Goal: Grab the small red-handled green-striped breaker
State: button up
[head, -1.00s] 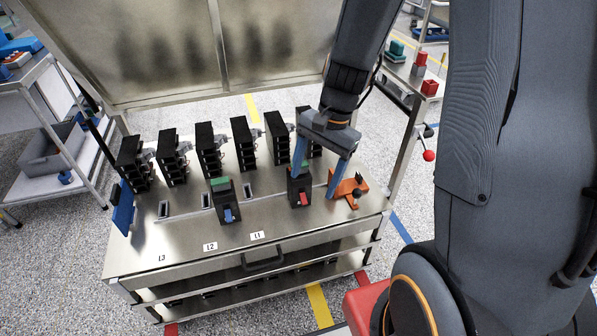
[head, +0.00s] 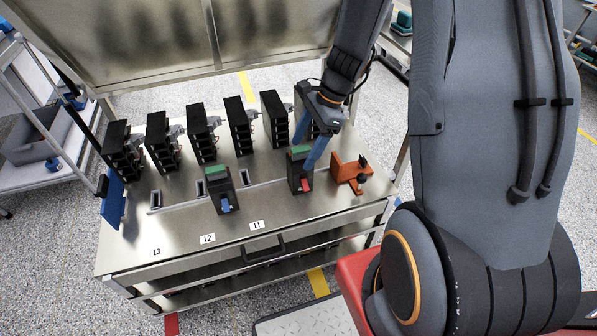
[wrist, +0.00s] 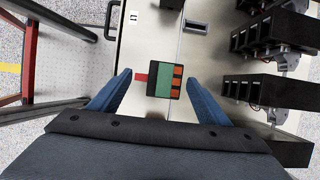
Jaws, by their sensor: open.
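The small breaker (head: 300,170) stands on the metal bench top; it has a black body, a green stripe on top and a red handle at its front. In the wrist view the breaker (wrist: 163,81) lies ahead of the fingers, with its red handle to the left. My gripper (head: 307,156) is open, its blue fingers on either side of the breaker in the head view. In the wrist view my gripper (wrist: 163,80) also shows open, with fingertips to the left and right of the breaker; I cannot tell if they touch it. A blue-handled green-striped breaker (head: 221,190) stands to the left.
An orange clamp-like fixture (head: 350,174) sits close to the right of the red-handled breaker. A row of several black modules (head: 202,134) stands behind. White labels (head: 257,225) and a dark handle (head: 263,252) lie toward the bench front. A blue plate (head: 113,203) stands at the left edge.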

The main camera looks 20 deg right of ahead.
aim_at(299, 159)
jog(key=shift+w+f+b, duration=0.15)
jog(key=shift+f+b, duration=0.4)
jog(key=shift+f, duration=0.1)
jog(key=shift+x, duration=1.4)
jog(key=shift+w+d+x, duration=0.15)
jog(key=shift+w+x, duration=0.05)
jog(key=shift+x, duration=1.05)
jog(key=shift+w+d+x, duration=0.15)
jog(key=shift+x, duration=1.15)
jog(key=c, duration=1.6)
